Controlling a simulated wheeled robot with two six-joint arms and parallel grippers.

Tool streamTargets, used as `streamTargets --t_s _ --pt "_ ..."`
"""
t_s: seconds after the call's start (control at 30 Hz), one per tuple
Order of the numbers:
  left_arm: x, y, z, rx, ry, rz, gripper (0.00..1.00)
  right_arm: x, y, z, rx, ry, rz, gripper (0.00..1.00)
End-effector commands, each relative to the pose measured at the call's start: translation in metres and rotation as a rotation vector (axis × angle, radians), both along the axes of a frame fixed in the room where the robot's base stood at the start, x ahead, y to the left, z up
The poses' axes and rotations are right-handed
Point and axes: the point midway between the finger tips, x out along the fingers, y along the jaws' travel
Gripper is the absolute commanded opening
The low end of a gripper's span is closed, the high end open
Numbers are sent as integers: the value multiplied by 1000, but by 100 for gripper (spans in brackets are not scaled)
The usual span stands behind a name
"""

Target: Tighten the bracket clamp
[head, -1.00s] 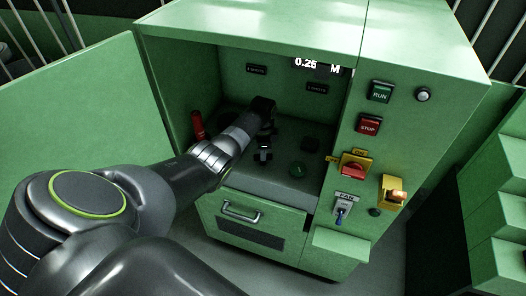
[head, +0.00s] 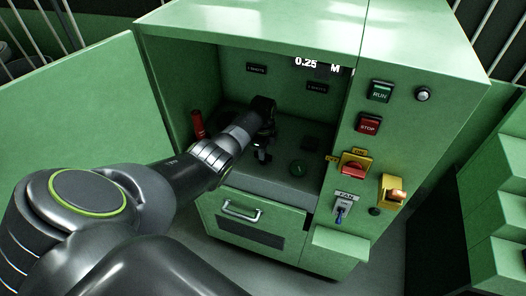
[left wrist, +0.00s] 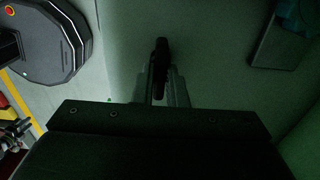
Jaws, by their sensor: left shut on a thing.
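My left arm reaches into the open green cabinet (head: 300,110). My left gripper (head: 263,150) is low inside it, over the grey inner floor, and small and dark in the head view. In the left wrist view my left gripper (left wrist: 159,85) is shut on a dark upright bar (left wrist: 161,58), which looks like the bracket clamp's handle. The rest of the clamp is hidden by the gripper and shadow, so I cannot tell how tight it is. My right gripper is in neither view.
A red cylinder (head: 197,125) stands by the cabinet's left wall. The open door (head: 80,120) is at left. RUN (head: 380,91) and STOP (head: 368,124) buttons and a red switch (head: 354,169) are on the right panel.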

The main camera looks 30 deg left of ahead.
Motion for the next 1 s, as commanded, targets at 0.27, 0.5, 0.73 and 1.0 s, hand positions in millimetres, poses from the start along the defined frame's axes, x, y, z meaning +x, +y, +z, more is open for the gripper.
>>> streamTargets --t_s 0.27,0.5,0.73,1.0 --pt "1 0 1 1 -3 -2 13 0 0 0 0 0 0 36" --pt "1 0 1 0 -2 -1 34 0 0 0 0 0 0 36" --pt "0 0 2 0 -2 0 34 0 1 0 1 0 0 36" --pt "1 0 30 1 -5 0 34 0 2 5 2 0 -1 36"
